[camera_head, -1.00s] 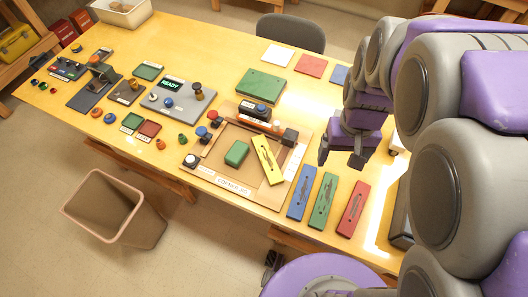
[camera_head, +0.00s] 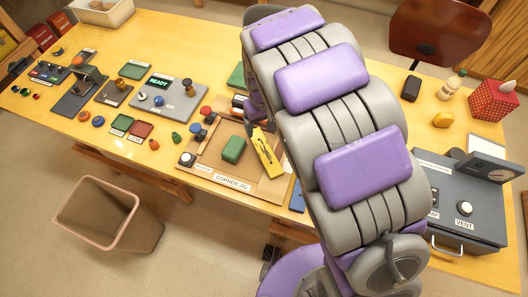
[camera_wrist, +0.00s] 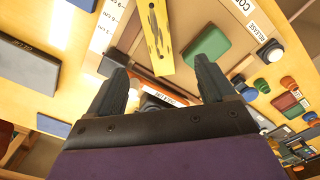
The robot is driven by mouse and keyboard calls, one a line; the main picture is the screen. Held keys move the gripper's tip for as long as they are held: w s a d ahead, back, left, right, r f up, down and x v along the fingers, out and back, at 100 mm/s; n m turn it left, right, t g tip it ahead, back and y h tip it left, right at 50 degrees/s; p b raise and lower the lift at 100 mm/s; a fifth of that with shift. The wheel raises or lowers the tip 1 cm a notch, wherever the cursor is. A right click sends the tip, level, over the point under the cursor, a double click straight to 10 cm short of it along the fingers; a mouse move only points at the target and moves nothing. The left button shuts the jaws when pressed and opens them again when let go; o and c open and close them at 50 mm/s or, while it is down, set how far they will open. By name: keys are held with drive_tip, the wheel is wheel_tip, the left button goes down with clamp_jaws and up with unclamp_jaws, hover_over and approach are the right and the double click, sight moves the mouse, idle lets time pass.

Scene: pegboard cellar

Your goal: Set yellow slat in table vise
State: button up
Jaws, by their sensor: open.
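The yellow slat (camera_head: 267,152) lies tilted across the right side of the wooden corner jig (camera_head: 233,184), beside a green block (camera_head: 234,149). In the wrist view the slat (camera_wrist: 157,38) runs up from just beyond my gripper (camera_wrist: 161,68), in line with the gap between its fingers. The fingers are apart and hold nothing. A dark clamp-like device (camera_head: 88,74) on a flat base at the left of the table may be the vise; I cannot tell for sure.
A grey panel marked READY (camera_head: 172,98) stands behind the jig. Small coloured knobs and parts lie left of it. A dark box marked VENT (camera_head: 467,212) stands at the right. A bin (camera_head: 110,213) is on the floor in front. My arm hides the middle-right tabletop.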

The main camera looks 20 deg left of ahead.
drive_tip(key=b, duration=0.2)
hover_over(264, 151)
drive_tip(key=a, duration=0.1)
wheel_tip(264, 151, down, 10)
drive_tip(key=shift+a+r, duration=0.1)
drive_tip(key=shift+r, duration=0.1)
drive_tip(key=shift+d+f, duration=0.25)
drive_tip(key=shift+f, duration=0.1)
drive_tip(key=f, duration=0.2)
drive_tip(key=d+f+b, duration=0.1)
drive_tip(key=f, duration=0.1)
drive_tip(key=shift+w+d+f, duration=0.1)
drive_tip(key=shift+w+d, duration=0.05)
drive_tip(key=shift+f, duration=0.15)
drive_tip(key=shift+a, duration=0.4)
drive_tip(key=shift+c, duration=0.8)
drive_tip(key=shift+d, duration=0.35)
drive_tip(key=c, duration=0.6)
drive_tip(key=shift+a, duration=0.2)
drive_tip(key=c, duration=0.5)
